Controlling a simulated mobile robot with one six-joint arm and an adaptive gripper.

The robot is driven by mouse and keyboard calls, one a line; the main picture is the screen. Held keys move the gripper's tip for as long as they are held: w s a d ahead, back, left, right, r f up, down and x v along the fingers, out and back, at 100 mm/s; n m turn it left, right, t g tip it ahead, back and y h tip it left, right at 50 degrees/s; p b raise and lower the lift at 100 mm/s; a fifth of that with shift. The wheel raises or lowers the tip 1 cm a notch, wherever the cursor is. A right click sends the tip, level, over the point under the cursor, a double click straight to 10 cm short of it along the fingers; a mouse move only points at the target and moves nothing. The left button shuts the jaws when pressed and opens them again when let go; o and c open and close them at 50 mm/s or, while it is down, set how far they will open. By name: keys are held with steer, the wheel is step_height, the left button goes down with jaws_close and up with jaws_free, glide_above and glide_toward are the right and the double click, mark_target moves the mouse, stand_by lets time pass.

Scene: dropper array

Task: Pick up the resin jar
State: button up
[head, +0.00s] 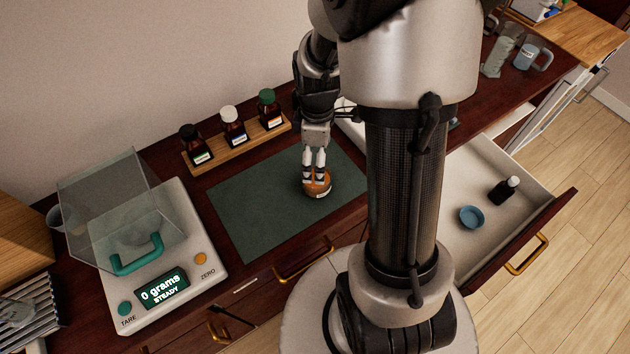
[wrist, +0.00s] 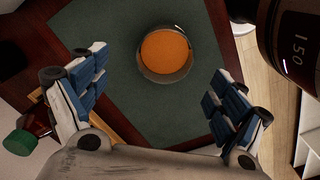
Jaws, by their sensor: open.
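The resin jar (head: 318,187) is a small round container with orange contents, on the dark green mat (head: 245,215). In the wrist view the jar (wrist: 165,52) shows from above, with its orange top inside a clear rim. My gripper (head: 314,178) is over the jar in the head view and hides part of it. In the wrist view my gripper (wrist: 154,100) is open, with blue-padded fingers apart to the left and right. The jar lies beyond the fingertips, roughly centred between them, and nothing is held.
A wooden rack (head: 240,143) with brown bottles stands behind the mat. A scale (head: 160,255) with a raised clear cover, reading 0 grams, is at the left. An open drawer (head: 500,240) at the right holds a blue dish (head: 471,217) and a dark bottle (head: 504,189).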

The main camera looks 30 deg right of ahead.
step_height(320, 180, down, 3)
steer(key=shift+r, duration=0.2)
steer(key=b, duration=0.2)
glide_above(317, 186)
step_height(317, 186, down, 4)
steer(key=shift+s+f, duration=0.1)
steer(key=shift+f, duration=0.45)
steer(key=c, duration=1.3)
steer(key=shift+r, duration=0.1)
